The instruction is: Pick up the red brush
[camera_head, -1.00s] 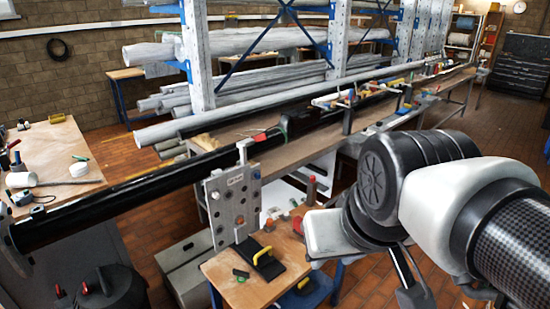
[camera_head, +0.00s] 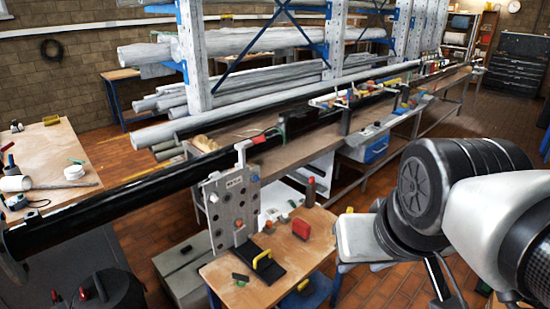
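A small red block-like object (camera_head: 300,228), which may be the red brush, lies on the small wooden table (camera_head: 308,255) at the lower middle. Its bristles cannot be made out. Another red item (camera_head: 259,138) lies on the long bench behind the black tube and is too small to identify. My gripper (camera_head: 440,278) is at the lower right, to the right of the small table and apart from the red object. It is partly hidden by my arm and cut by the frame edge, so its opening and any contents cannot be seen.
A black plate with a yellow handle (camera_head: 263,260) lies on the small table. A grey flange plate (camera_head: 232,208) stands at its left edge, with a long black tube (camera_head: 120,203) beside it. A red-brown bottle (camera_head: 311,190) stands behind.

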